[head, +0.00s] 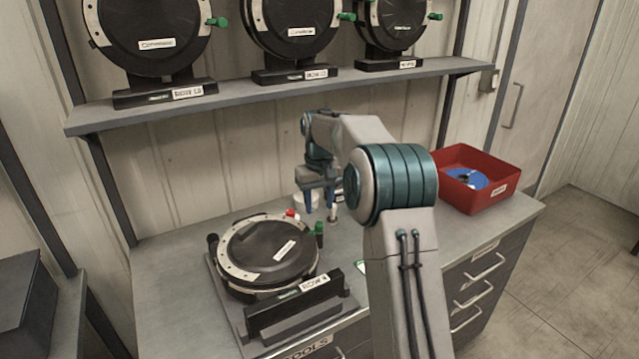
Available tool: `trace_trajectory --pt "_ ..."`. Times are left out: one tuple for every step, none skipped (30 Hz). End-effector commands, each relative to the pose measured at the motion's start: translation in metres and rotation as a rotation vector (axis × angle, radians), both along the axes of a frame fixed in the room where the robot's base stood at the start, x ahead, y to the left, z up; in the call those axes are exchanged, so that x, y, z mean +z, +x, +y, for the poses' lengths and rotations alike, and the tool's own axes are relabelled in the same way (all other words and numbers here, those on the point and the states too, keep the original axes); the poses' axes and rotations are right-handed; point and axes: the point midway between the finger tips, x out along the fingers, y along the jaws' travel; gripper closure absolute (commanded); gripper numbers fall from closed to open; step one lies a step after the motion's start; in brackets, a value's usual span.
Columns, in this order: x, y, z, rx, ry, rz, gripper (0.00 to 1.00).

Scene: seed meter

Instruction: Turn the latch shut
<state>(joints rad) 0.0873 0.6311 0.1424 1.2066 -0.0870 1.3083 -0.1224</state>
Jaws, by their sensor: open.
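A round black seed meter (262,252) with a pale rim lies flat on a stand on the workbench. A green latch handle (319,229) stands at its right edge. A small red part (291,214) shows at the back of the rim.
Several similar meters, such as one at the left (150,35), stand on a shelf (270,93) above the bench. A red bin (490,200) holding a blue disc (463,180) is at the right.

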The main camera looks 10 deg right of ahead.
Motion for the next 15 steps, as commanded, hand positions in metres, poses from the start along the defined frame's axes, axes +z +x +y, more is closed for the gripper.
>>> trace_trajectory --pt "0.012 0.001 0.000 0.000 0.000 -0.005 0.57" --pt "0.019 0.001 0.000 0.000 0.000 -0.005 0.57" --pt "0.028 0.001 0.000 0.001 0.001 -0.005 0.57" --pt "0.035 0.001 0.000 0.000 0.001 -0.005 0.57" --pt "0.041 0.001 0.000 0.001 0.001 -0.005 0.57" --pt "0.049 0.001 0.000 0.001 0.001 -0.004 0.57" --pt "0.054 0.001 0.000 0.001 0.001 -0.004 0.57" --pt "0.058 0.001 0.000 0.001 0.001 -0.003 0.57" --pt "0.063 0.001 0.000 0.001 0.001 -0.003 0.57" --pt "0.067 0.001 0.000 0.001 0.000 -0.002 0.57" --pt "0.069 0.001 0.000 0.001 0.000 -0.002 0.57" --pt "0.072 0.001 0.000 0.001 0.000 -0.002 0.57" --pt "0.074 0.000 0.000 0.001 0.000 -0.001 0.57" --pt "0.076 0.000 0.000 0.001 0.000 -0.001 0.57" --pt "0.077 0.000 0.000 0.001 0.000 0.000 0.57"
